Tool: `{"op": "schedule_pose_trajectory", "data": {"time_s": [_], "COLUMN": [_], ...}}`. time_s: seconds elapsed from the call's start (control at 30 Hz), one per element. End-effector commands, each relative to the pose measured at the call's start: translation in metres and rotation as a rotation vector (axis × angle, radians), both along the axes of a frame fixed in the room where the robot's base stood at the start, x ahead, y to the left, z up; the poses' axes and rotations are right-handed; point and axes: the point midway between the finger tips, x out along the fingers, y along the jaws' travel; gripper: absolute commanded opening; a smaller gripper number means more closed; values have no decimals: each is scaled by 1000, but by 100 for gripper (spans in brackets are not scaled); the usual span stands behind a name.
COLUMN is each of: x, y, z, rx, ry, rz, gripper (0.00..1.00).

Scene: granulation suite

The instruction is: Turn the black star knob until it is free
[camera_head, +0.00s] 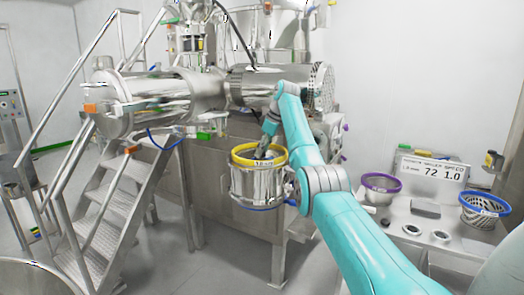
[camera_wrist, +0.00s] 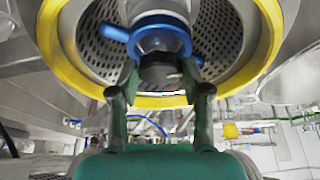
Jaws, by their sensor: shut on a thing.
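The black star knob (camera_wrist: 160,74) sits at the centre of a blue hub (camera_wrist: 160,40) with blue arms in the wrist view. Behind the hub is a perforated metal screen (camera_wrist: 226,35) inside a yellow ring (camera_wrist: 262,62). My gripper (camera_wrist: 159,82) has its two dark green fingers on either side of the knob and is shut on it. The fingers partly cover the knob's edges, so its points are hard to make out. In the head view the yellow ring (camera_head: 282,154) tops a shiny metal housing (camera_head: 256,187); the knob is not clear there.
A bench at right holds a purple-rimmed bowl (camera_head: 381,184), a blue-rimmed perforated basket (camera_head: 484,211) and a display sign (camera_head: 432,171). Metal stairs (camera_head: 110,190) with railings stand at left. A large steel machine (camera_head: 150,103) stands behind the housing.

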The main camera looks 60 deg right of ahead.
Motion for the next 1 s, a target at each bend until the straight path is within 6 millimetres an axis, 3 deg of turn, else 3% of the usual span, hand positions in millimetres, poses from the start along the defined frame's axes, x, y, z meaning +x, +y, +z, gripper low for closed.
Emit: {"op": "schedule_pose_trajectory", "data": {"time_s": [0.5,1.0], "x": [0,0], "y": [-1,-2], "z": [0,-1], "rx": [0,1], "ry": [1,2], "rz": [171,198], "gripper": [13,13]}}
